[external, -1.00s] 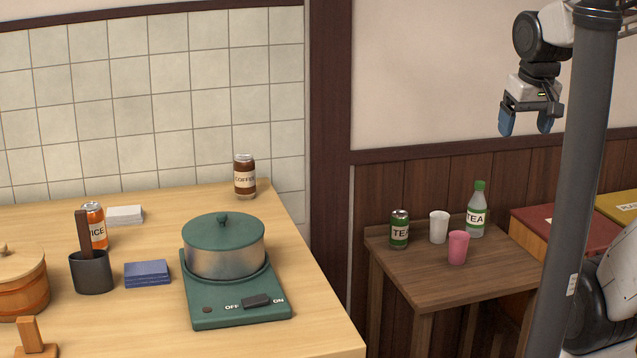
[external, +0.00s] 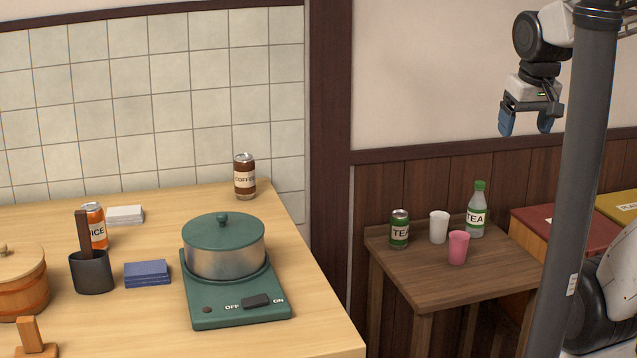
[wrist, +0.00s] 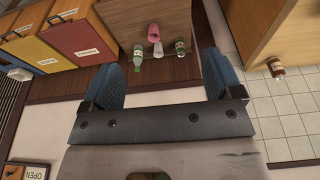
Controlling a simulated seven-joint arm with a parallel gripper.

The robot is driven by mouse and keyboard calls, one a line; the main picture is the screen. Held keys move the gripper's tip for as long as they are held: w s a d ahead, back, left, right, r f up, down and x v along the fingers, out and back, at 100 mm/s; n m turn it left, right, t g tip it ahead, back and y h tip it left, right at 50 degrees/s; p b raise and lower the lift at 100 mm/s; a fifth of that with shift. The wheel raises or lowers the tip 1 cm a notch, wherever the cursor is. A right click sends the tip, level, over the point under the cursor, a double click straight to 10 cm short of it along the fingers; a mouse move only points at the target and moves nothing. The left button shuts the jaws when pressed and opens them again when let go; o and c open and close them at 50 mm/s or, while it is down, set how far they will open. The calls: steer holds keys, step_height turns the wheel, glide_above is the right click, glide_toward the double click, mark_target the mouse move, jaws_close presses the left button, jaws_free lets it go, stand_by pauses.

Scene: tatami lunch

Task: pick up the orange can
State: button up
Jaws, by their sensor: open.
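The orange can (external: 97,228) stands upright on the light wooden table at the left of the external view. A dark cup (external: 91,272) with a brown utensil stands in front of it and hides part of it. My gripper (external: 526,124) is open and empty, high at the upper right, far from the can. In the wrist view my gripper (wrist: 165,80) shows its two blue fingers spread apart with nothing between them. I cannot make out the orange can in the wrist view.
A green-lidded pot (external: 224,248) sits on a green stove; a coffee can (external: 245,177) stands behind it. Blue (external: 147,273) and white (external: 125,215) stacks lie near the orange can. A small table (external: 450,285) holds a tea can, bottle and two cups. A grey pole (external: 575,180) stands at right.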

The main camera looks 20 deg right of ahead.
stand_by(0.3)
steer(key=w+a+f+m+g+y, duration=0.15)
steer(key=w+a+y, duration=0.4)
steer(key=a, duration=0.75)
steer(key=w+a+f+m+g+y, duration=0.1)
steer(key=w+a+m+g+y, duration=0.15)
steer(key=w+a, duration=0.85)
steer(key=w+a+f+m+g+y, duration=0.1)
steer(key=w+a+m+g+y, duration=0.35)
steer(key=a, duration=1.05)
steer(key=w+a+f+m+t+y, duration=0.1)
steer(key=w+a+f, duration=0.25)
steer(key=a, duration=0.65)
steer(key=w+a+f+m+t+y, duration=0.15)
steer(key=a+f, duration=0.25)
steer(key=a, duration=0.5)
steer(key=m+t+y, duration=0.1)
steer(key=m+y, duration=0.2)
steer(key=m, duration=0.2)
glide_toward(94, 229)
steer(key=w+a, duration=0.1)
steer(key=w+a+r, duration=0.1)
steer(key=shift+a+r, duration=0.1)
steer(key=shift+a, duration=0.2)
steer(key=shift+s+a, duration=0.1)
steer(key=shift+a, duration=1.15)
